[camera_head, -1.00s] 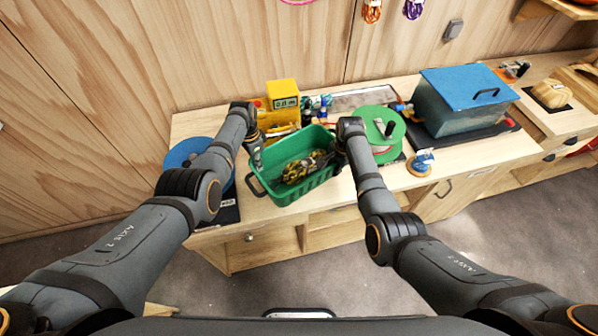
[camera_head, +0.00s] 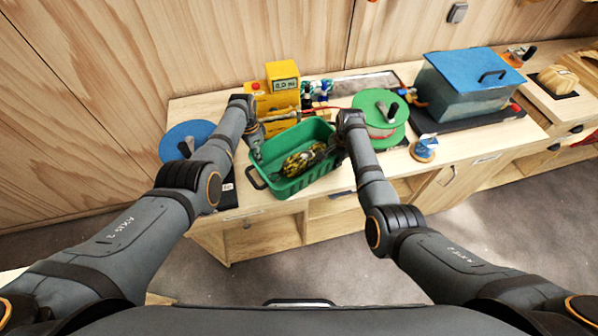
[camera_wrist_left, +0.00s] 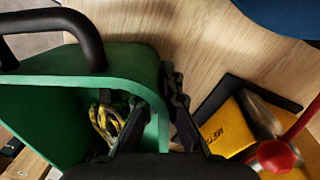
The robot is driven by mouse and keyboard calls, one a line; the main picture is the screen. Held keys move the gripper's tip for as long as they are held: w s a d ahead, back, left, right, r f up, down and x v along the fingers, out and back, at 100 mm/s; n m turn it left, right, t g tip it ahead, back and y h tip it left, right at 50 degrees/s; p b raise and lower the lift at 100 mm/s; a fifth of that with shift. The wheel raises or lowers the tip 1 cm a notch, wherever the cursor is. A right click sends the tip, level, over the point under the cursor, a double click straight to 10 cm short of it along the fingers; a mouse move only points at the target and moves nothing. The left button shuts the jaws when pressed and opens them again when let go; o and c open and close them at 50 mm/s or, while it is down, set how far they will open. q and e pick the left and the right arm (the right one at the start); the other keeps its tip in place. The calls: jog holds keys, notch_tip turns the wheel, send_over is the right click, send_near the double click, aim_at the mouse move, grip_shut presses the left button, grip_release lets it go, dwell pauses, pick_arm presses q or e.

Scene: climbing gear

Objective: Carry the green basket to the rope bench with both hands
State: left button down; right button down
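The green basket (camera_head: 300,188) has a yellow-and-black rope (camera_head: 303,160) inside. It is over the front part of the wooden bench (camera_head: 232,212); I cannot tell whether its bottom touches the top. My left gripper (camera_head: 257,146) is at the basket's left end, and in the left wrist view its fingers (camera_wrist_left: 158,110) straddle the green wall (camera_wrist_left: 128,72). It looks shut on the wall. My right gripper (camera_head: 341,150) is at the right end and looks shut on the basket, with its fingertips mostly hidden. The basket looks roughly level.
A yellow meter (camera_head: 283,72) stands behind the basket and shows in the left wrist view (camera_wrist_left: 222,130), near a red knob (camera_wrist_left: 276,155). A green reel (camera_head: 372,104) is close on the right, a blue reel (camera_head: 175,146) on the left. A blue-lidded box (camera_head: 460,68) and a blue-and-orange roll (camera_head: 425,150) are farther right.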

pick_arm(q)
jog(key=c, duration=1.5)
grip_release()
jog(key=shift+w+f, duration=0.1)
jog(key=shift+f, duration=0.15)
pick_arm(e)
jog(key=c, duration=1.5)
grip_release()
jog(key=shift+f, duration=0.2)
pick_arm(q)
jog(key=shift+r, duration=0.1)
jog(key=shift+r, duration=0.45)
jog(key=r, duration=1.1)
jog(key=shift+w+a, duration=0.3)
jog(key=shift+w, duration=0.05)
pick_arm(e)
jog(key=r, duration=1.2)
jog(key=shift+s+d, duration=0.35)
jog(key=shift+s, duration=0.05)
pick_arm(q)
jog(key=shift+f, duration=0.1)
pick_arm(e)
jog(key=shift+f, duration=0.1)
